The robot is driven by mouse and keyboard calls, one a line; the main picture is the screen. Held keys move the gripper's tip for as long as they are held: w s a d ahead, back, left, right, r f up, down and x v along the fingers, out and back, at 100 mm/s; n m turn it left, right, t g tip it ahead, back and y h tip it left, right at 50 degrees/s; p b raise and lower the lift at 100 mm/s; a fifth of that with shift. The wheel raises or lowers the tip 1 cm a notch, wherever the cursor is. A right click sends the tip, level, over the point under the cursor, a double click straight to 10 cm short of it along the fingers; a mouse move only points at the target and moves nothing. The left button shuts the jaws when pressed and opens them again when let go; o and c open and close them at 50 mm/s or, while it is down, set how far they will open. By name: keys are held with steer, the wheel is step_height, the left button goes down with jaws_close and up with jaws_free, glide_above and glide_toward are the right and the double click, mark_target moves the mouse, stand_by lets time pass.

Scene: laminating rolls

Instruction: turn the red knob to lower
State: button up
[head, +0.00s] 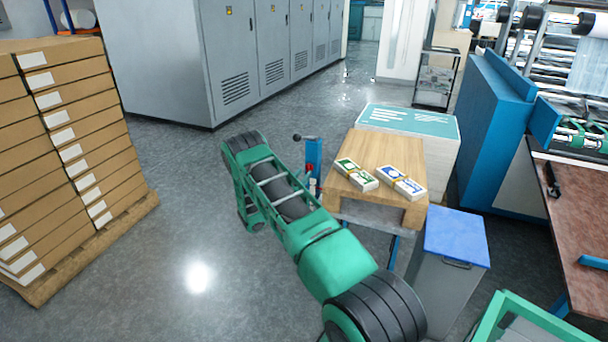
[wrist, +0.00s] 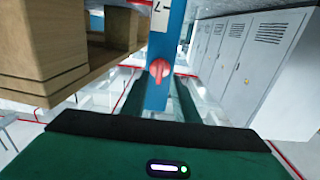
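The red knob (wrist: 159,68) is on the face of a blue post (wrist: 157,96) in the middle of the wrist view. In the head view the small red knob (head: 309,168) shows low on the blue post (head: 314,153), which has a dark ball-ended lever at its top left. My gripper (wrist: 153,75) shows as two dark green fingers, spread apart on either side of the post, with the knob between them in the picture. I see no contact with the knob. In the head view my green arm hides the gripper.
A wooden stand (head: 385,148) with two banded packs lies right of the post. A grey bin (head: 450,285) with a blue lid (head: 455,236) stands in front of it. Stacked boxes (head: 75,140) are at left, grey cabinets (head: 235,60) behind. Floor between is clear.

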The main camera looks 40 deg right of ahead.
mark_target(307, 169)
steer(key=shift+x, duration=1.55)
jaws_close()
